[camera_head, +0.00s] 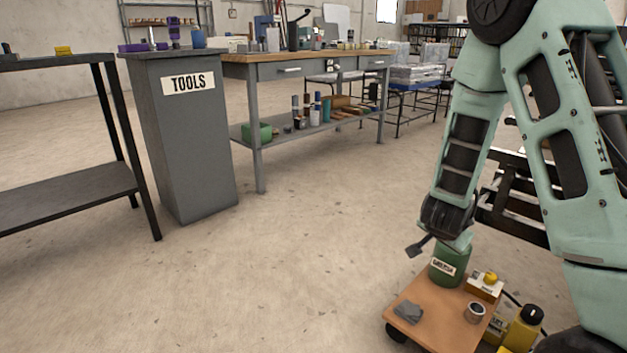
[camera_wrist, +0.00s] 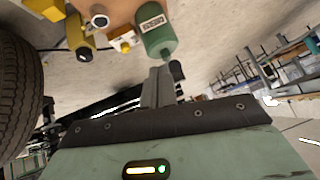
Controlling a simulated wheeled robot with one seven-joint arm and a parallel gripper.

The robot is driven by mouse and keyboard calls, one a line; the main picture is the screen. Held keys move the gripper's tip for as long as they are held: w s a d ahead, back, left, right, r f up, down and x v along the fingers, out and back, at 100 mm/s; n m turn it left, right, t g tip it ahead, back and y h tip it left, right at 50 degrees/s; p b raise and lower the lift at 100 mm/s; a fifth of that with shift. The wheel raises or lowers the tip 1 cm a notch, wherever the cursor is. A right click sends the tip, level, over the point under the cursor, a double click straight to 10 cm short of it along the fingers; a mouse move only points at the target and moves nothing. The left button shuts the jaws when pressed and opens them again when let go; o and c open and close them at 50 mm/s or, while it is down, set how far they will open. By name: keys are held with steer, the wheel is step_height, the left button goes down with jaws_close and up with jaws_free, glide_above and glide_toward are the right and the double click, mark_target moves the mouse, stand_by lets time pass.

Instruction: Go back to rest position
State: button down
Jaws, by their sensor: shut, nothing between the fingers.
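My arm hangs down on the right of the head view. My gripper is at its lower end, low over the far edge of a small wheeled wooden cart (camera_head: 440,317), close to a green labelled canister (camera_head: 450,268). In the wrist view my gripper (camera_wrist: 158,75) is shut with nothing between its fingers. The green canister also shows there (camera_wrist: 157,30), just beyond the fingers. I cannot tell whether the fingers touch it.
The cart holds a grey rag (camera_head: 408,312), a small metal cup (camera_head: 475,312) and a yellow-topped box (camera_head: 486,286). A yellow bottle (camera_head: 523,330) stands beside it. A tools cabinet (camera_head: 185,145), a workbench (camera_head: 300,57) and a dark table (camera_head: 70,190) stand at left. The middle floor is clear.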

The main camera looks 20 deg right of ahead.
steer(key=w+a+r+n+t+y+p, duration=0.1)
steer(key=a+r+n+y, duration=0.1)
steer(key=a, duration=0.5)
steer(key=w+a+r+n+y+p, duration=0.1)
steer(key=w+a+r+n+y, duration=0.15)
steer(key=a, duration=0.55)
steer(key=s+a+r+n+g+y+p, duration=0.1)
steer(key=s+a+r+n+y, duration=0.2)
steer(key=a, duration=0.5)
steer(key=s+a+r+n+g+y+p, duration=0.15)
steer(key=s+a+r+n, duration=0.25)
steer(key=a, duration=0.4)
steer(key=s+a+r+n+g+p, duration=0.1)
steer(key=s+a+r+n, duration=0.2)
steer(key=s, duration=0.3)
steer(key=s+a+r+n+g+h+p, duration=0.1)
steer(key=s+a+r+n, duration=0.1)
steer(key=s+n, duration=0.3)
steer(key=s+a+r+n+g+p, duration=0.1)
steer(key=s+a+r+n+p, duration=0.15)
steer(key=s, duration=0.45)
step_height(320, 180, up, 38)
steer(key=p, duration=3.6)
steer(key=shift+s+d+r+h+p, duration=0.2)
steer(key=shift+h+p, duration=0.1)
steer(key=shift+p, duration=0.1)
